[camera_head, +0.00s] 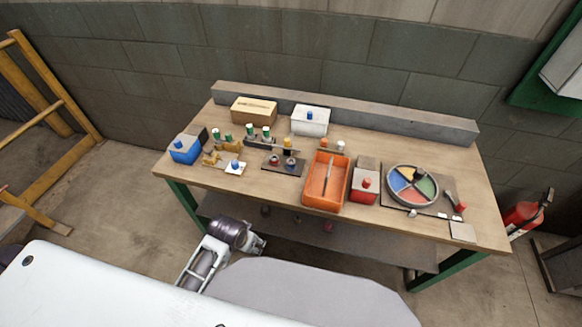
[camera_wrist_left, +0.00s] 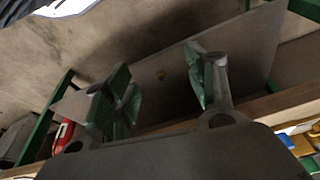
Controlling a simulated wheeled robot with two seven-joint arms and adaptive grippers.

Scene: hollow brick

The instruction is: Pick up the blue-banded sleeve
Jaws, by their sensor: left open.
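I cannot make out a blue-banded sleeve for certain. Small blue-topped parts on the workbench include a blue piece (camera_head: 235,164) on a white plate at the front left. Several small upright parts with green and white tops (camera_head: 258,132) stand behind it. My left gripper (camera_head: 259,245) is low in front of the workbench's front edge, apart from everything on top. In the left wrist view its green-padded fingers (camera_wrist_left: 163,82) are spread with nothing between them. My right gripper is not in view.
The workbench (camera_head: 455,205) also carries a blue box (camera_head: 185,149), an orange tray (camera_head: 315,196), a red box (camera_head: 364,185), a round divided dish (camera_head: 398,204), a cardboard box (camera_head: 254,110) and a white box (camera_head: 297,126). A lower shelf (camera_head: 350,243) lies beneath. A fire extinguisher (camera_head: 522,214) stands at right.

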